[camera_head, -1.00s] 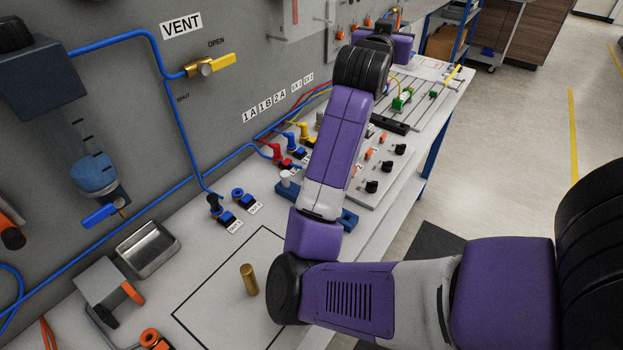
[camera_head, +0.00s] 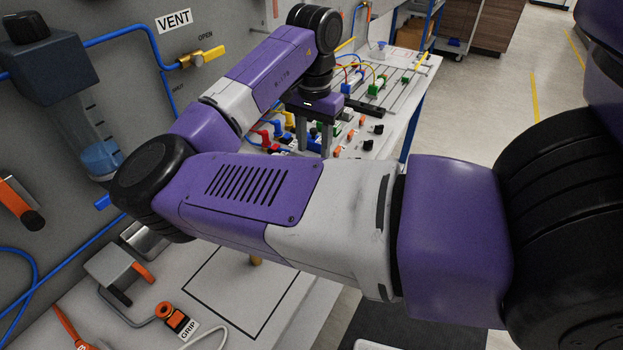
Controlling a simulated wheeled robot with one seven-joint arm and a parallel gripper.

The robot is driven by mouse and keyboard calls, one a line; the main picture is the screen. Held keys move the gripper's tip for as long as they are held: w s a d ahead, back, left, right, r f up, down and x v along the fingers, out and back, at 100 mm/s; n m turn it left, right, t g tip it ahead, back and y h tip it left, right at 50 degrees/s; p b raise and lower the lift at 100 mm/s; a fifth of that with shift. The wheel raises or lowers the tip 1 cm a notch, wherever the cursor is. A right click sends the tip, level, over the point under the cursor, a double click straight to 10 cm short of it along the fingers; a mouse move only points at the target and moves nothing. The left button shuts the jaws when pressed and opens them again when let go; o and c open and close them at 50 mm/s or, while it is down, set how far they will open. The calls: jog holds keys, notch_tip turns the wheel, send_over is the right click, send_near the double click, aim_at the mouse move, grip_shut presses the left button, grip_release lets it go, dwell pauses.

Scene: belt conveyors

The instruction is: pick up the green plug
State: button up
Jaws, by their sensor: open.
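My gripper (camera_head: 314,148) points down over the row of coloured plugs on the bench, its two grey fingers apart with nothing seen held between them. A small green part (camera_head: 338,129) shows just right of the fingers, partly hidden; I cannot tell whether it is the green plug. Another green piece (camera_head: 376,88) with a yellow cable sits on the railed board farther back, and a small green block (camera_head: 405,80) is to its right. Red plugs (camera_head: 269,130) and a blue plug stand left of the fingers. I cannot tell whether the fingertips touch anything.
A panel (camera_head: 235,75) with blue tubing and a yellow valve handle (camera_head: 205,58) rises behind the bench. Black knobs (camera_head: 377,129) stand right of the gripper. My forearm covers much of the middle bench. An outlined rectangle (camera_head: 225,290) at the front is mostly clear.

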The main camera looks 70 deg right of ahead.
jog(key=f, duration=0.4)
jog(key=a+f, duration=0.1)
jog(key=f, duration=0.1)
jog(key=shift+s+f, duration=0.3)
jog(key=shift+f, duration=0.55)
grip_shut()
